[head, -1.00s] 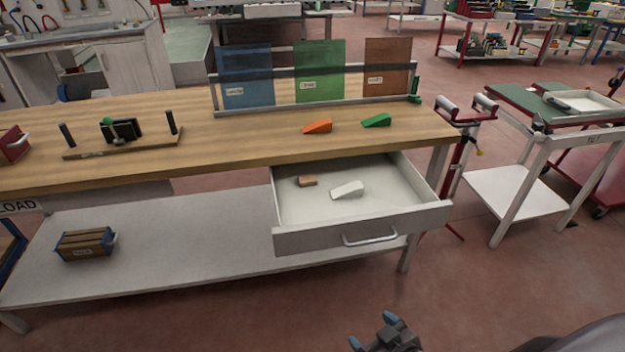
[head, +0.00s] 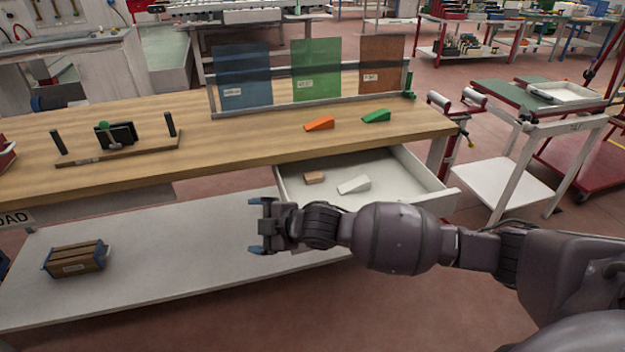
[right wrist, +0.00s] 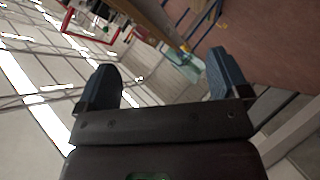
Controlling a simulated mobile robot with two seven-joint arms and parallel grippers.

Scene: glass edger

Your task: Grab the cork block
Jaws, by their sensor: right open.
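The cork block (head: 314,177) is a small brown block lying in the open white drawer (head: 403,172) under the workbench. A white wedge (head: 354,185) lies to its right in the same drawer. My right gripper (head: 257,225) is in front of the drawer's left part, to the left of and below the cork block in the head view, and hides part of the drawer front. Its blue-tipped fingers are apart and empty; they also show apart in the right wrist view (right wrist: 163,85). The block is not visible in the right wrist view. My left gripper is not in view.
The wooden benchtop (head: 230,145) overhangs the drawer's back. On it are an orange wedge (head: 319,123), a green wedge (head: 377,116) and a rack of coloured panels. A wooden crate (head: 76,260) stands on the lower shelf (head: 170,270). A wheeled cart stands at the right.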

